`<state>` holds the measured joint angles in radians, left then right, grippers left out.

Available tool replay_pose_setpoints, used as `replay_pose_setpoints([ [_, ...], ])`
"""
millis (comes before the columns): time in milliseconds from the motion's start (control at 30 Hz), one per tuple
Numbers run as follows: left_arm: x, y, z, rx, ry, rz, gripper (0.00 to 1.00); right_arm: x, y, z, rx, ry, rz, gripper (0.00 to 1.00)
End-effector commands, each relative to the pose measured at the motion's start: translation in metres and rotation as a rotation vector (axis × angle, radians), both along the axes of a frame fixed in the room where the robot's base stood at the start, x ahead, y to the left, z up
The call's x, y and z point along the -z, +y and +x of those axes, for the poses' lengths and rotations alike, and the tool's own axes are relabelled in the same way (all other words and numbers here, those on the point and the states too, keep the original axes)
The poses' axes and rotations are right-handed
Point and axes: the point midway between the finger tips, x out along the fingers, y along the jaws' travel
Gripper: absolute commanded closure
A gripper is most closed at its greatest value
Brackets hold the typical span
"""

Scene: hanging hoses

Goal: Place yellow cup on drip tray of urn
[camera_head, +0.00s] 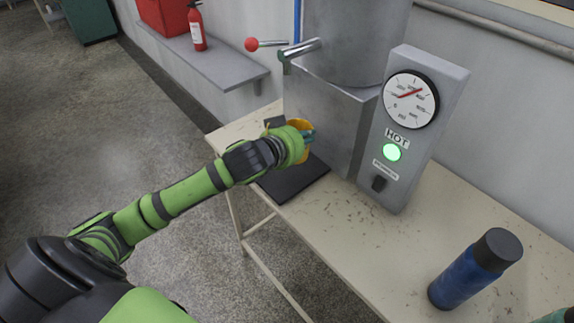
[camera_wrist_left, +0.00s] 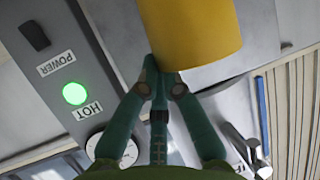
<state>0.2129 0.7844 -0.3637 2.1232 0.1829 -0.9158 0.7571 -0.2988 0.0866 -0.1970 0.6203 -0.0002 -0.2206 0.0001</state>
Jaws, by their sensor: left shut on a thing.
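The yellow cup (camera_head: 300,125) is mostly hidden behind my left gripper (camera_head: 308,137) in the head view. In the left wrist view the yellow cup (camera_wrist_left: 190,32) fills the top middle, at the tips of my left gripper (camera_wrist_left: 162,82), which is shut on it. The dark flat drip tray (camera_head: 296,182) lies on the table in front of the metal urn (camera_head: 330,112). The cup is by the urn's front, over or near the tray's far part; its height above the tray cannot be told.
The urn's tap (camera_head: 300,50) with a red-knobbed lever (camera_head: 252,44) juts out above the cup. A control panel with a gauge (camera_head: 410,99) and green light (camera_head: 392,152) stands right. A blue bottle (camera_head: 472,272) stands near right. The table (camera_head: 345,235) between is clear.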

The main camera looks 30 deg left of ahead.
Motion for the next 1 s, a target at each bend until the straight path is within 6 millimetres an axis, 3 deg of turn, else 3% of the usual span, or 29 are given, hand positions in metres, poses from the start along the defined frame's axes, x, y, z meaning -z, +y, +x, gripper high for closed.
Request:
replay_pose_setpoints([
  [133,-0.023,0.027,0.011,-0.035,-0.001,-0.005,1.00,-0.002,0.000,-0.001,0.000,0.001,0.001,0.60],
  [267,-0.023,0.035,0.014,-0.048,0.006,-0.012,1.00,-0.004,0.001,-0.001,0.000,0.001,0.002,0.60],
  [533,0.023,0.035,0.014,-0.049,0.009,-0.011,1.00,-0.013,0.008,-0.001,0.001,0.002,0.010,0.60],
  [1000,0.072,0.035,0.014,-0.047,0.004,-0.009,1.00,-0.019,0.010,-0.002,-0.001,0.002,0.014,0.60],
])
